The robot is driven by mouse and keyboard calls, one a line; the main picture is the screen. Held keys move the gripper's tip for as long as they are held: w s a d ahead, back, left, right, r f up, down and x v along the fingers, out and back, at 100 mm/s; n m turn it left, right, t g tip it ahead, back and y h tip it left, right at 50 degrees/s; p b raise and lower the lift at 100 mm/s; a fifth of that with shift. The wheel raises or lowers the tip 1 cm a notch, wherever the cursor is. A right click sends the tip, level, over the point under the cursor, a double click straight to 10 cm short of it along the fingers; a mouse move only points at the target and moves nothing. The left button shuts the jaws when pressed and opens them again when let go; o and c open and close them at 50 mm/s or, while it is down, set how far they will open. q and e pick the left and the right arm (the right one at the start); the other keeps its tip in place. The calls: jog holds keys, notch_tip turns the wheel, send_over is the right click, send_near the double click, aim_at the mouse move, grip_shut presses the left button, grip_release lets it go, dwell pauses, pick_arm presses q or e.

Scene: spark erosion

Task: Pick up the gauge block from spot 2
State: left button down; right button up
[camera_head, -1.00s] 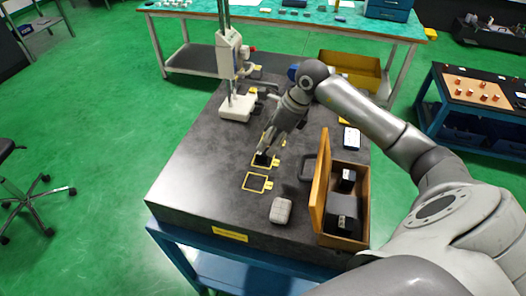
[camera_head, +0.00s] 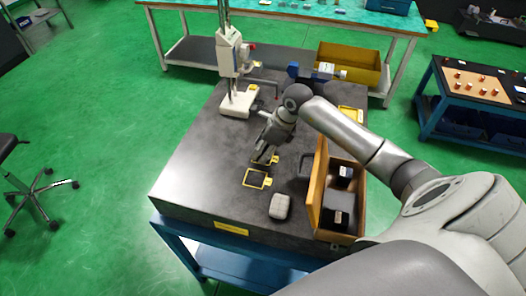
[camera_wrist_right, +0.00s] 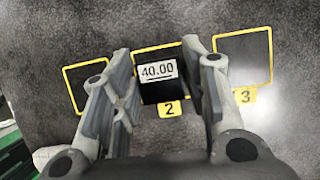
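The gauge block (camera_wrist_right: 158,85) is a dark block with a white face marked 40.00, on the yellow-framed spot 2 (camera_wrist_right: 169,109) in the right wrist view. My right gripper (camera_wrist_right: 163,58) is open, with its fingers on either side of the block. Gaps show between the fingers and the block, so contact is not visible. In the head view, my right gripper (camera_head: 263,156) points down over the row of yellow frames and mostly hides the block. My left gripper is not in view.
An empty yellow frame (camera_head: 257,179) lies in front, and spot 3 (camera_wrist_right: 244,57) is bare. A grey rounded object (camera_head: 280,206) and an open wooden box (camera_head: 316,190) stand right of the frames. A height stand (camera_head: 237,103) is behind. The plate's left side is clear.

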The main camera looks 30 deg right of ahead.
jog(key=shift+w+r, duration=0.1)
grip_shut()
